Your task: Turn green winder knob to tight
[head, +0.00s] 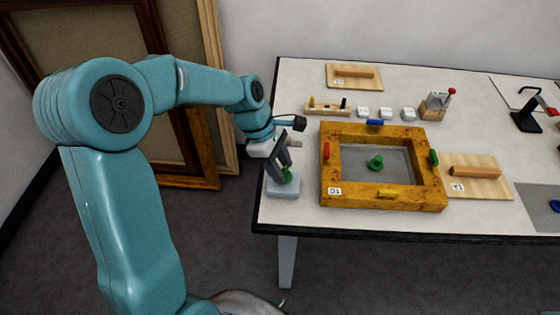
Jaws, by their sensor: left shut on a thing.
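My left gripper (285,179) reaches down at the table's left edge. It is shut on a green knob (289,175), which stands on a pale grey block (284,190). The fingers hide part of this knob, and no tight mark can be read on it. Another green knob-like piece (376,162) stands in the middle of a grey panel inside a golden wooden frame (345,198), to the right of the gripper. My right gripper is not in view.
The frame carries red (326,151), blue (374,123), green (434,157) and yellow (388,194) pieces. Wooden boards with rods lie behind (340,84) and right (492,188). White blocks (386,113) and a black stand (526,121) stand farther back. Picture frames (212,60) lean left of the table.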

